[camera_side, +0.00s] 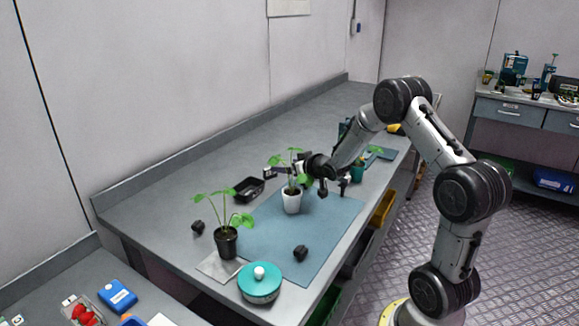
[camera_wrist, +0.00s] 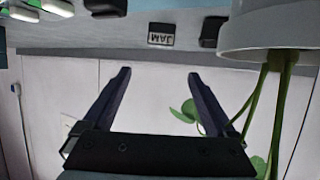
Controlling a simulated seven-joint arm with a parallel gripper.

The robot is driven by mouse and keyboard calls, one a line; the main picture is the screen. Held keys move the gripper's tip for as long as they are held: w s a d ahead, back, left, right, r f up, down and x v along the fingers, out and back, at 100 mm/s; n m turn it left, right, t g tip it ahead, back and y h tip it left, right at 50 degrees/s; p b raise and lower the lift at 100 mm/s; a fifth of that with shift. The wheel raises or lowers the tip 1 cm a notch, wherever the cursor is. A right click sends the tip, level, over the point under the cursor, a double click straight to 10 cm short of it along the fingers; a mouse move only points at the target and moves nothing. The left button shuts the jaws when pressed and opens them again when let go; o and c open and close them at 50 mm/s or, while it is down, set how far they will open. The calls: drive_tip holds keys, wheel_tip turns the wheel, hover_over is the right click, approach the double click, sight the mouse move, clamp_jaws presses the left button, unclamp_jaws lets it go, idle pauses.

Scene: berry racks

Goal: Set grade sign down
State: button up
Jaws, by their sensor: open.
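The grade sign (camera_wrist: 161,35), a small dark plate with a pale border and lettering that seems to read JAM, shows in the wrist view beyond my fingertips, near the bench surface. My gripper (camera_wrist: 156,76) is open, with nothing between its fingers. The sign lies past the gap between them and looks apart from both. In the side view my gripper (camera_side: 275,167) reaches left behind the plant in the white pot (camera_side: 292,201). I cannot clearly make out the sign there.
The white pot also shows close on the right in the wrist view (camera_wrist: 268,30), its stems beside one finger. A black tray (camera_side: 248,188), a dark potted plant (camera_side: 227,243) and a teal round tin (camera_side: 260,284) stand nearby. The blue mat (camera_side: 262,240) has bare room.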

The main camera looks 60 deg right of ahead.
drive_tip(key=s+a+r+n+g+y, duration=0.1)
drive_tip(key=s+a+r+g, duration=0.1)
drive_tip(key=s+a+r, duration=0.5)
drive_tip(key=s+a+r+n+g+y, duration=0.1)
drive_tip(key=s+a+r, duration=0.3)
drive_tip(key=a, duration=0.5)
drive_tip(key=s+a+n+g+y, duration=0.1)
drive_tip(key=s+a+g, duration=0.1)
drive_tip(key=s+a, duration=0.4)
drive_tip(key=s+a+n+g+y, duration=0.1)
drive_tip(key=s+a, duration=0.6)
drive_tip(key=s, duration=0.8)
drive_tip(key=shift+s+r+g+y, duration=0.15)
drive_tip(key=shift+g+y, duration=0.35)
idle(3.8)
